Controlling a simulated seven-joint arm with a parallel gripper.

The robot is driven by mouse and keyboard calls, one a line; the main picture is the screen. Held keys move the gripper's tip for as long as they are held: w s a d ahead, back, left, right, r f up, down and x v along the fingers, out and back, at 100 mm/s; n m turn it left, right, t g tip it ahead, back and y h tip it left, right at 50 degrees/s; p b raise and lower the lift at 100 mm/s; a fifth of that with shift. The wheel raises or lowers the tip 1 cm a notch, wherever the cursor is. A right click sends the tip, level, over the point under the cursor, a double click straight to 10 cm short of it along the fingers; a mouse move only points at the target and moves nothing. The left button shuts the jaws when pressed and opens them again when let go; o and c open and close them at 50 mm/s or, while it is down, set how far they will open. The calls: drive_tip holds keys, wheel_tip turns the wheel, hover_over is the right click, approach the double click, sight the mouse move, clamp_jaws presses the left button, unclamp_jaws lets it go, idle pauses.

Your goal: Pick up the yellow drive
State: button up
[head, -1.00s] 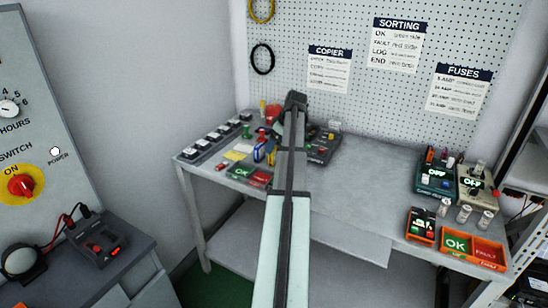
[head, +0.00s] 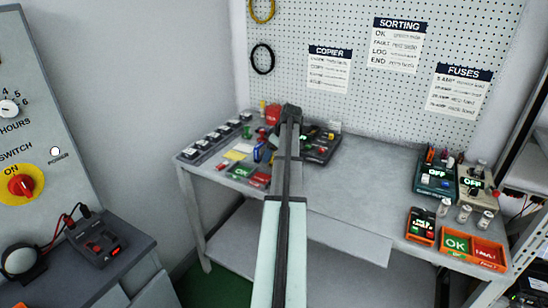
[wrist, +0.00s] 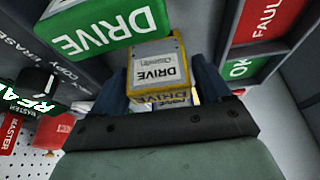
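The yellow drive (wrist: 158,66), with a white face marked DRIVE, sits between the two dark blue fingers of my gripper (wrist: 160,78) in the wrist view. The fingers lie against its two sides and look shut on it. A second, partly hidden DRIVE label shows just below that face, close to the palm. In the head view my arm reaches over the bench and hides most of the gripper and the drive. I cannot tell there whether the drive is clear of the bench.
A green block marked DRIVE (wrist: 98,30) is close to the left finger. The copier (head: 322,146) stands to the right of my arm. The green OK and red FAULT areas (head: 250,175) lie to its left. The bench middle (head: 350,190) is clear.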

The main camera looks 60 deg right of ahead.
drive_tip(key=c, duration=0.8)
wheel_tip(320, 180, up, 9)
drive_tip(key=shift+d+r, duration=0.1)
drive_tip(key=s+d, duration=0.2)
drive_tip(key=d, duration=0.6)
drive_tip(key=s+d+r, duration=0.1)
drive_tip(key=s+d, duration=0.1)
drive_tip(key=d, duration=0.7)
drive_tip(key=s+d+r, duration=0.1)
drive_tip(key=s+d, duration=0.1)
drive_tip(key=d, duration=0.6)
drive_tip(key=shift+s+d+r, duration=0.2)
drive_tip(key=shift+s+r, duration=0.05)
